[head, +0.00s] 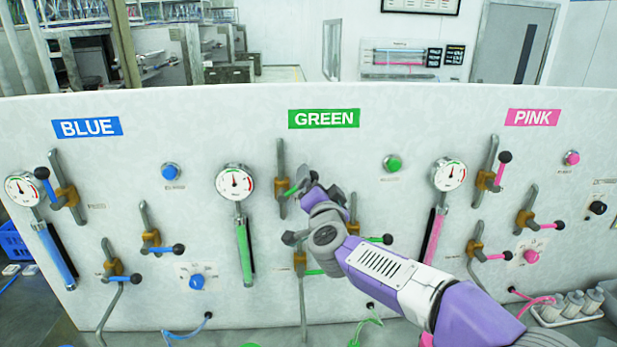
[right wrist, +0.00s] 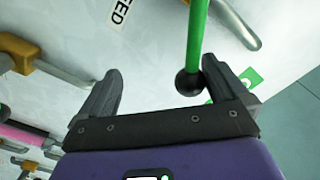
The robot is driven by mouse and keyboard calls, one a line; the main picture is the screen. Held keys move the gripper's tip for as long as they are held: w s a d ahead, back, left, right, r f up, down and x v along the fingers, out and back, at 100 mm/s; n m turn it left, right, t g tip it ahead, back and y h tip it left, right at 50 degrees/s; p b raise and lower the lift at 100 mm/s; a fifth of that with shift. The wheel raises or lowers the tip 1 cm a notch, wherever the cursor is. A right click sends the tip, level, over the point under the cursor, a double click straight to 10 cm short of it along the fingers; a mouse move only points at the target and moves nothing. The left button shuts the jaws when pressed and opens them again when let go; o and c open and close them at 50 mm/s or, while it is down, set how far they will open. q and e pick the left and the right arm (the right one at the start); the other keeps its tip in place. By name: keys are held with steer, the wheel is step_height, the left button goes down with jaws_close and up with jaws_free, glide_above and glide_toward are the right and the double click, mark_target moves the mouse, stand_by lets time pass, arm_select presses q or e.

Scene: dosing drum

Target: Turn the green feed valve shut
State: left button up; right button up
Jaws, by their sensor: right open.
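The green feed valve (head: 281,187) is on the panel under the GREEN sign, with its brass body on a grey pipe. Its green lever (head: 291,190) rises slightly to the right, and its knob end is hidden by my gripper in the head view. My right gripper (head: 302,181) is at this lever, jaws open. In the right wrist view, the green lever (right wrist: 198,35) runs down to a black ball knob (right wrist: 188,83). The knob lies between the open fingers of my right gripper (right wrist: 165,75), nearer the right finger. My left gripper is out of view.
A pressure gauge (head: 235,182) stands left of the valve. Another green-lever valve (head: 300,262) is lower, partly behind my arm. A green button (head: 392,163) is at the upper right. The blue valve group (head: 66,196) and pink valve group (head: 485,180) flank the green one.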

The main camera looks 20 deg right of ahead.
steer(key=f+b, duration=0.2)
steer(key=f, duration=0.1)
steer(key=f+b, duration=0.1)
steer(key=shift+s+d+f, duration=0.1)
steer(key=shift+d+f, duration=0.05)
steer(key=shift+d, duration=0.2)
stand_by(0.4)
steer(key=shift+a+r+p, duration=0.5)
steer(key=shift+r+p, duration=0.05)
steer(key=shift+r, duration=0.05)
